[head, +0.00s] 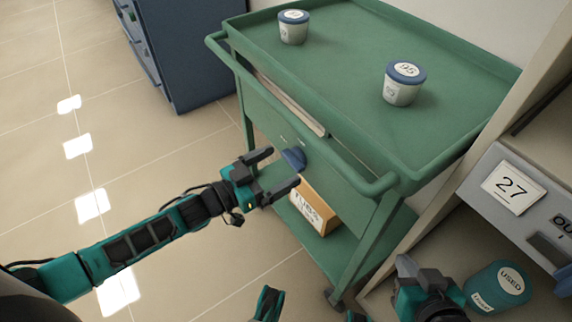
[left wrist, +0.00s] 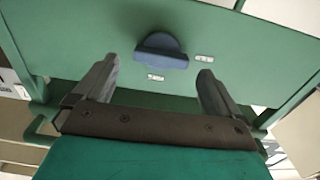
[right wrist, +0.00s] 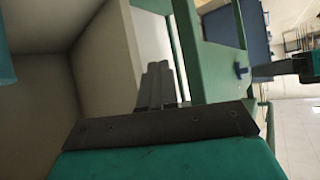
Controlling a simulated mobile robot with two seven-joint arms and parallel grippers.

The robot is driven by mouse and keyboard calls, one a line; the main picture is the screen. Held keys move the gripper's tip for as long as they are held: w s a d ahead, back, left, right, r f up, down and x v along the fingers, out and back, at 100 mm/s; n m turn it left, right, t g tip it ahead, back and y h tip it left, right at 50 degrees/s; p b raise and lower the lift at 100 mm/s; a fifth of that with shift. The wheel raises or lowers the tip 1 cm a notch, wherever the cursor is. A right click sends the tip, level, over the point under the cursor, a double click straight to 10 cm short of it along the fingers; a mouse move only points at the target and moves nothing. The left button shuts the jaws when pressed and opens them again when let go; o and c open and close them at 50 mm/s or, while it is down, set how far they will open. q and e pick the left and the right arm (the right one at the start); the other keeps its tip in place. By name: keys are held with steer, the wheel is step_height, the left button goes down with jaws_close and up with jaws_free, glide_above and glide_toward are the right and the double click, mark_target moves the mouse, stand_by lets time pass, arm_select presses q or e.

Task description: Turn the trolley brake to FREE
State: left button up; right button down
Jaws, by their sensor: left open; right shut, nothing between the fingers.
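The green trolley (head: 450,120) stands at the centre of the head view. A blue brake knob (head: 294,158) sits on its front panel. In the left wrist view the knob (left wrist: 160,50) is ahead, with two small white labels (left wrist: 155,77) beside it, too small to read. My left gripper (head: 284,168) is open in front of the knob, its fingers pointing at the panel. In the left wrist view the knob lies beyond and between the fingertips, apparently untouched. My right gripper (right wrist: 160,80) is shut and empty, beside the trolley at the lower right of the head view.
Two lidded tubs (head: 293,28) (head: 402,92) stand on the trolley's top tray. A box (head: 315,207) lies on its lower shelf. A teal "USED" container (head: 498,287) and a panel with a "27" plate (head: 513,188) are at right. Tiled floor at left is clear.

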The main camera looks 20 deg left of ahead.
mark_target(294, 160)
arm_select(q)
steer(key=shift+x, duration=1.05)
steer(key=shift+w+d, duration=0.2)
steer(key=shift+w, duration=0.1)
arm_select(e)
steer(key=shift+w+a+r, duration=0.2)
steer(key=shift+w+a, duration=0.05)
steer(key=shift+w, duration=0.05)
arm_select(q)
steer(key=shift+c, duration=0.2)
steer(key=c, duration=1)
arm_select(e)
steer(key=shift+s+d+f, duration=0.1)
steer(key=shift+d+f, duration=0.05)
steer(key=shift+f, duration=0.05)
